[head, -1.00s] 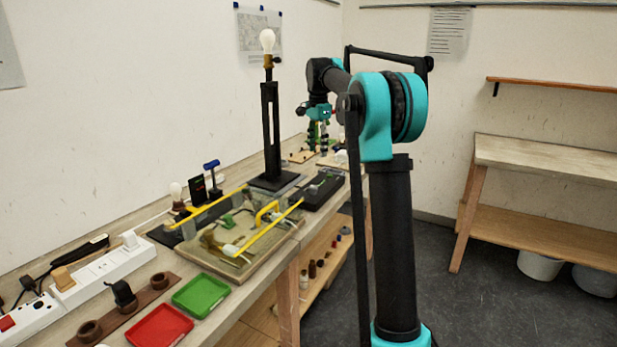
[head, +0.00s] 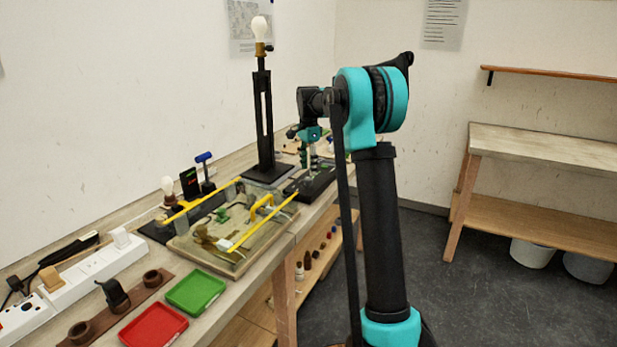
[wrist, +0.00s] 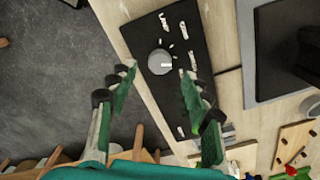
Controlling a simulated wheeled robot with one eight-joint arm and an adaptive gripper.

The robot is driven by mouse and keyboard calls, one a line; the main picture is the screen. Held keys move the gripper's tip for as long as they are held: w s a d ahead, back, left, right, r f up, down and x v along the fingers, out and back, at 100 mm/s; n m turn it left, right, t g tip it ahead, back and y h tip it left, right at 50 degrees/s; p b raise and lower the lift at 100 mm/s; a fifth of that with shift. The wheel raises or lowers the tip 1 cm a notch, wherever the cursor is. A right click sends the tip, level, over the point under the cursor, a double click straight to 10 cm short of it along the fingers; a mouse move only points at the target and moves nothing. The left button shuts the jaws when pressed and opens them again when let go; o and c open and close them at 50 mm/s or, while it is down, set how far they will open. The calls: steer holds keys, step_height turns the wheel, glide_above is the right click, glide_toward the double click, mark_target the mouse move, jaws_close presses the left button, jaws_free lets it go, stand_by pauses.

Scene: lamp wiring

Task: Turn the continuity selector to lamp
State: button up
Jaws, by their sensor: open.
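The continuity selector is a round grey knob (wrist: 160,62) on a black panel (wrist: 197,45) in the wrist view. White labels are spread on the panel around the knob, too small to read. The panel also shows in the head view (head: 322,187), on the bench to the right of the lamp stand. My gripper (wrist: 157,88) is open and empty, with its green-padded fingers on either side below the knob in the wrist view, apart from it. In the head view my gripper (head: 309,165) hangs over the panel. The upright lamp (head: 262,100) has a white bulb on top.
A tray (head: 185,242) with yellow bars lies left of the panel. A green dish (head: 195,291), a red dish (head: 153,326) and a white power strip (head: 95,268) are nearer. In the wrist view, a grey plate (wrist: 262,85) stands right of the panel.

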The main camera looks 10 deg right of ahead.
mark_target(309, 179)
steer(key=shift+f, duration=2.1)
jaws_close()
